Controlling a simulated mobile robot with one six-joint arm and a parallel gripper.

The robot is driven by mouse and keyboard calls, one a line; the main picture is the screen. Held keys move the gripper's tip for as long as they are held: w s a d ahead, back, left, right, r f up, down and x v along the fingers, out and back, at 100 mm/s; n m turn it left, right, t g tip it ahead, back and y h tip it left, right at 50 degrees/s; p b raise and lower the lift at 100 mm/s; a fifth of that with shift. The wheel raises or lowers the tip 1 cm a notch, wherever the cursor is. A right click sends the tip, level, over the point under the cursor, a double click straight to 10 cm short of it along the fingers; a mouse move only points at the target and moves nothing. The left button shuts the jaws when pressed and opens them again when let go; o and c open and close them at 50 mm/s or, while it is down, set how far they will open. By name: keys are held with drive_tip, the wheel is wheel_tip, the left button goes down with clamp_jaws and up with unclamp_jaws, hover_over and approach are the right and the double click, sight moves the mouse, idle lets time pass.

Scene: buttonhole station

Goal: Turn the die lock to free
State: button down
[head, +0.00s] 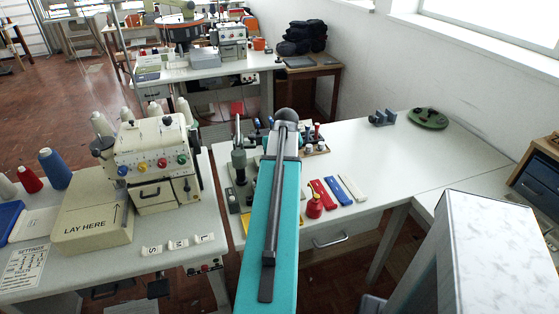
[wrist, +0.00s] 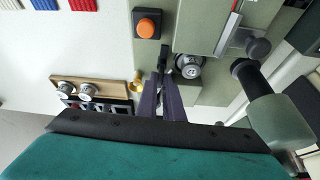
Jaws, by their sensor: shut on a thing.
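My gripper (wrist: 164,82) is shut on a slim dark lever (wrist: 164,53), which I take to be the die lock's handle. It stands close to the left of a round silver dial (wrist: 188,66) on the grey-green press (wrist: 207,24). The dial's marks are too small to read, so the lock's setting cannot be told. In the head view the press (head: 239,160) stands on the white table, just left of my arm. My fingertips and the lock are hidden there behind my arm.
An orange button (wrist: 147,25) sits above my fingertips in the wrist view. A wooden tray with metal pieces (wrist: 92,88) lies to the left. A black-knobbed handle (wrist: 245,72) is close on the right. The table's right part (head: 390,155) is largely clear.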

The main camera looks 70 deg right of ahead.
drive_tip(key=shift+w+r+n, duration=0.1)
drive_tip(key=shift+n, duration=0.4)
drive_tip(key=c, duration=1.9)
unclamp_jaws()
drive_tip(key=b+v, duration=0.1)
drive_tip(key=v, duration=1.2)
drive_tip(key=shift+s+r+b, duration=0.3)
